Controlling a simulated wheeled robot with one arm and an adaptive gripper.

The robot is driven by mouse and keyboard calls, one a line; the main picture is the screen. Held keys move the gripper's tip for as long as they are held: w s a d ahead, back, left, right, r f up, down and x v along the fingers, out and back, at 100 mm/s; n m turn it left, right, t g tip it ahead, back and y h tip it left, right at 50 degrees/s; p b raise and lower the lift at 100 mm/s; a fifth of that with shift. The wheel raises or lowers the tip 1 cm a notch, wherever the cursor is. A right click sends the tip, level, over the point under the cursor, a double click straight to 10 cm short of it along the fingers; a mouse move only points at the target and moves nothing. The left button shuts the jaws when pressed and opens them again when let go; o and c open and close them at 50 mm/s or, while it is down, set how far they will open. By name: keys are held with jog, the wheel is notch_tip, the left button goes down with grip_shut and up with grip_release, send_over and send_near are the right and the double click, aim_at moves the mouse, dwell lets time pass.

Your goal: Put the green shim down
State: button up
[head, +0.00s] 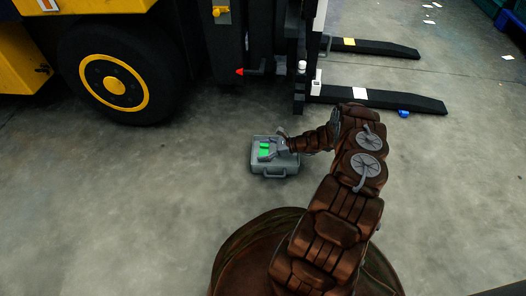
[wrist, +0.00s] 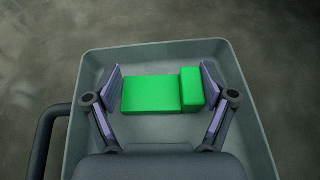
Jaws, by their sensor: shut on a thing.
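The green shim (head: 264,146) shows as a small bright patch in the head view. In the wrist view it (wrist: 150,95) is a bright green block with a narrower, raised green part at its right end; I cannot tell if these are one piece. My gripper (wrist: 162,87) is shut on it, with one finger at each end. The gripper (head: 266,151) also shows in the head view, at the end of my arm. The shim is over or inside a shallow grey case (head: 275,170); its rim (wrist: 150,46) surrounds the shim. Whether the shim touches the bottom is unclear.
The case has a dark handle (wrist: 45,130) on its left in the wrist view. A yellow and black forklift (head: 130,60) stands behind, with forks (head: 380,97) low at the right. A small blue object (head: 404,113) lies by a fork. The concrete floor (head: 130,190) at left is clear.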

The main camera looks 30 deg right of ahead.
jog(key=o, duration=1.2)
jog(key=shift+f, duration=0.1)
jog(key=shift+o, duration=0.2)
